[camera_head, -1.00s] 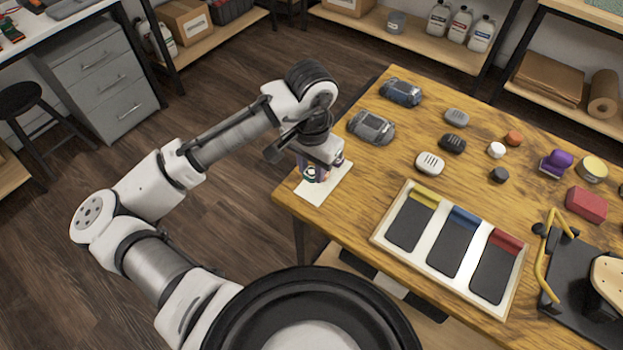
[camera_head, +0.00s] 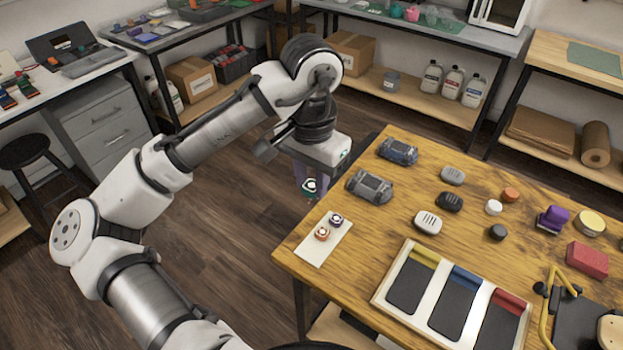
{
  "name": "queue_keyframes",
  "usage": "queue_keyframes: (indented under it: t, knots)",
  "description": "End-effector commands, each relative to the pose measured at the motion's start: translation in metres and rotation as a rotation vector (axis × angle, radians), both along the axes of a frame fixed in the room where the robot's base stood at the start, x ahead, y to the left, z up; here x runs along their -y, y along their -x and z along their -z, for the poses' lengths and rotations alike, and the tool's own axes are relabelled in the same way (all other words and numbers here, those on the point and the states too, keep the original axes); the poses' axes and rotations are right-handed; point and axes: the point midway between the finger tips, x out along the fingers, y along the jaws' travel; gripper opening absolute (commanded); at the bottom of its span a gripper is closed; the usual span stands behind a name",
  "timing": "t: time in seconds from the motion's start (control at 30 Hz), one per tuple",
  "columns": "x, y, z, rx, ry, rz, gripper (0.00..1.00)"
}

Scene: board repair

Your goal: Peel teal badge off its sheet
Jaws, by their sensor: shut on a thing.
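My gripper (camera_head: 311,188) is raised above and to the left of the white sheet, its fingers pointing down. It is shut on the teal badge (camera_head: 311,185), a small piece with a white symbol, held in the air clear of the sheet. The white sheet (camera_head: 310,253) lies at the left corner of the wooden table. An orange badge (camera_head: 322,233) and a dark blue or purple badge (camera_head: 336,219) are on the sheet. The fingers are partly hidden by the gripper body and the badge.
Several small rounded pieces are scattered mid-table. A tray (camera_head: 378,299) with yellow, blue and red topped dark panels lies at the front. A purple stamp-like item (camera_head: 552,219) and red block (camera_head: 587,259) are at the right.

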Motion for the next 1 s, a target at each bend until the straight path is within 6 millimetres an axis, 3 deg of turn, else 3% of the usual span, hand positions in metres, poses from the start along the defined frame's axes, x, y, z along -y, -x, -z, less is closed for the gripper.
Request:
queue_keyframes:
  t: [0.7,1.0]
  knots:
    - [0.0,0.0,-0.027,0.001,-0.001,0.0,0.07]
    - [0.0,0.0,-0.028,0.001,-0.001,0.0,0.07]
